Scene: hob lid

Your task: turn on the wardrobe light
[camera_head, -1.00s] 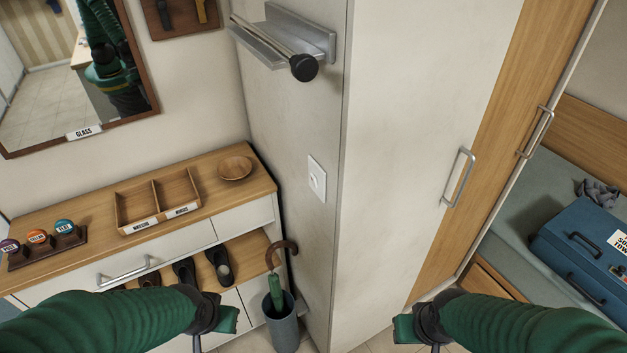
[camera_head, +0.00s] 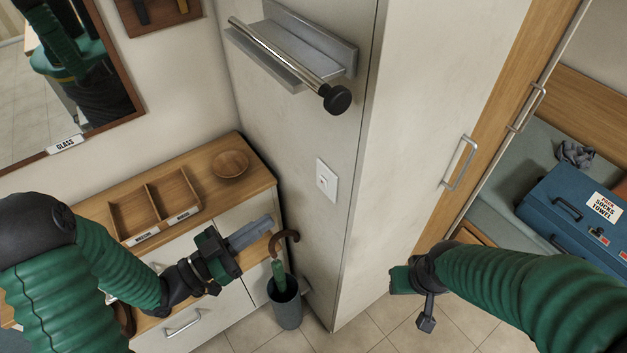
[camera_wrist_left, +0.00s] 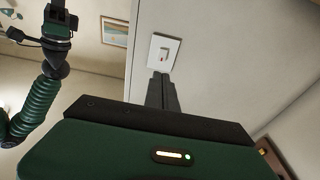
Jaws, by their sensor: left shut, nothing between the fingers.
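A white wall switch (camera_head: 326,181) sits on the grey side panel of the wardrobe (camera_head: 440,110), below a metal rail. In the left wrist view the switch (camera_wrist_left: 163,53) lies just beyond the fingertips, with its small rocker in the middle of the plate. My left gripper (camera_head: 268,222) is shut and empty, left of and below the switch in the head view, apart from it. The fingers also show in the left wrist view (camera_wrist_left: 161,80). My right gripper (camera_head: 395,280) is in front of the wardrobe's lower part; its fingers do not show clearly.
A metal rail (camera_head: 285,55) with a black knob juts out above the switch. A wooden sideboard (camera_head: 220,195) with a tray and bowl stands at left. An umbrella stand (camera_head: 285,305) is below the left gripper. A blue case (camera_head: 560,220) lies at right.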

